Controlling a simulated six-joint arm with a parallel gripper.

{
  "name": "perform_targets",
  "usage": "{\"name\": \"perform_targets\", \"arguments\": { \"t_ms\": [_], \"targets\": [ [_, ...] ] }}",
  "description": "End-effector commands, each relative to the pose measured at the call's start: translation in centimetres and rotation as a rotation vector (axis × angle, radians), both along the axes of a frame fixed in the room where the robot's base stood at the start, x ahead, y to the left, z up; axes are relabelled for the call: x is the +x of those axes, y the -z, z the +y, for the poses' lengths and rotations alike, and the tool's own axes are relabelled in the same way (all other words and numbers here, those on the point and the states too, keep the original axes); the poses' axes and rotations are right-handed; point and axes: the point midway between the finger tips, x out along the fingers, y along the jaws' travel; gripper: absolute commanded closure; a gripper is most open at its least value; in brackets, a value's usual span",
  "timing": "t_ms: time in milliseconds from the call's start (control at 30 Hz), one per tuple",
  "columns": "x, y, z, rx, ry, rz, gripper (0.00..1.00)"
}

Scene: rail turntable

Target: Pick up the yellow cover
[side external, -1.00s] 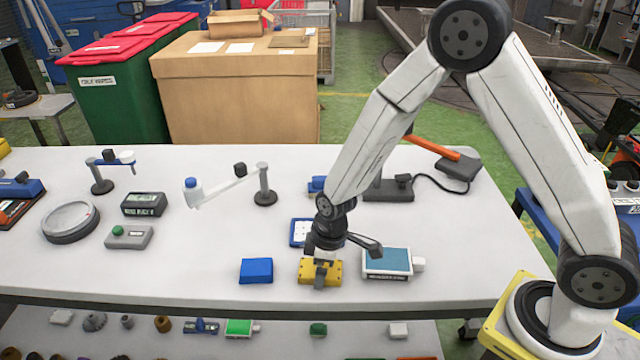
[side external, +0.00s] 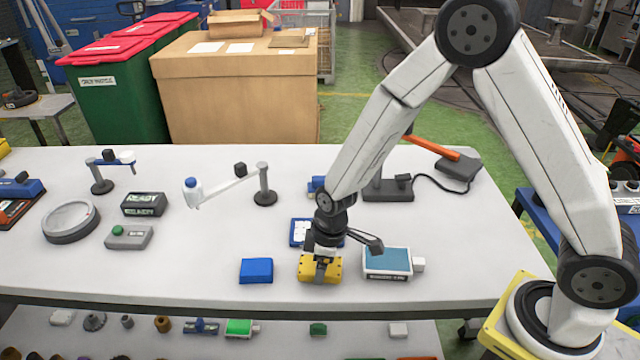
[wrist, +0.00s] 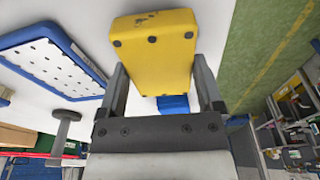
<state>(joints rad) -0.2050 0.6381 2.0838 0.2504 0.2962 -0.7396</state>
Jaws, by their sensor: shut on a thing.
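The yellow cover (side external: 309,268) is a small block-like piece with dark screw dots, near the front edge of the white table in the side view. My gripper (side external: 322,268) is above and around it, its fingers shut on the cover's sides. In the wrist view the yellow cover (wrist: 154,48) sits between the two grey fingers of my gripper (wrist: 158,80). Whether the cover is just clear of the table is hard to tell. Part of it is hidden behind a finger in the side view.
A blue block (side external: 256,270) lies just left of the cover. A white device with a blue-grey screen (side external: 387,262) is close on the right. A blue-framed white tray (side external: 299,232) is behind my gripper. The table's front edge (side external: 200,302) is near.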

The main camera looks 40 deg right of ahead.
Motion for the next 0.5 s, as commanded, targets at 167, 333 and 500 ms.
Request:
{"name": "perform_targets", "arguments": {
  "t_ms": [167, 333, 500],
  "targets": [
    [0.0, -1.8, 0.0, 0.001, 0.000, -0.003, 0.97],
    [-1.0, -3.5, -0.2, 0.001, 0.001, -0.002, 0.97],
    [-2.6, -5.4, -0.5, 0.001, 0.000, -0.004, 0.97]
  ]
}}
